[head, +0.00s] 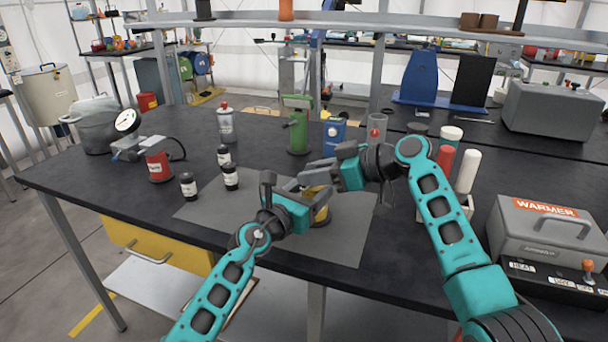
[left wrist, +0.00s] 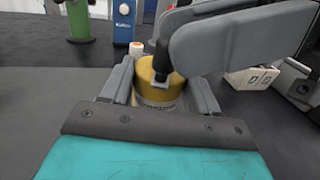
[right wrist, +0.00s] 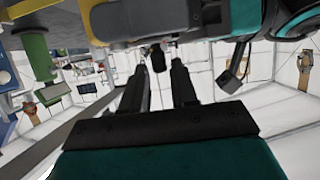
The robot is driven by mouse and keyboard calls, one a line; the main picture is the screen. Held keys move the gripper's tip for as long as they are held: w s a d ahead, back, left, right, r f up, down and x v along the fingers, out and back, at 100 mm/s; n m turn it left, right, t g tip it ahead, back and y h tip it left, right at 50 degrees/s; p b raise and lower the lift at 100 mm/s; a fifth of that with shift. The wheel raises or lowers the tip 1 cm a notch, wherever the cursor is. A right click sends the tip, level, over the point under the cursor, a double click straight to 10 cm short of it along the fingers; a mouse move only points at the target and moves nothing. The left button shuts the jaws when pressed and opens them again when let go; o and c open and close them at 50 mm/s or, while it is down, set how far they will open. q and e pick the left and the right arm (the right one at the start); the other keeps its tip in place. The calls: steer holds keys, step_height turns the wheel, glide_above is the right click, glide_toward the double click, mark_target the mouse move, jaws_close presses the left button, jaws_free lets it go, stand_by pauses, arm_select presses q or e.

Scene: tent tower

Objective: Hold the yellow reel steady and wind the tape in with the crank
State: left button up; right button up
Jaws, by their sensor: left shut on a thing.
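The yellow reel (head: 322,213) stands on the grey mat (head: 215,208). My left gripper (head: 321,200) is shut on the reel, with a finger on each side of it in the left wrist view (left wrist: 155,90). The reel's dark crank knob (left wrist: 162,60) stands up from its top. My right gripper (head: 304,173) is just above the reel, its fingers apart. In the right wrist view the knob (right wrist: 158,60) shows between the fingertips, with a gap on each side. The tape cannot be made out; the grippers hide much of the reel.
The mat's left part is clear.

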steer(key=shift+x, duration=1.35)
jaws_close()
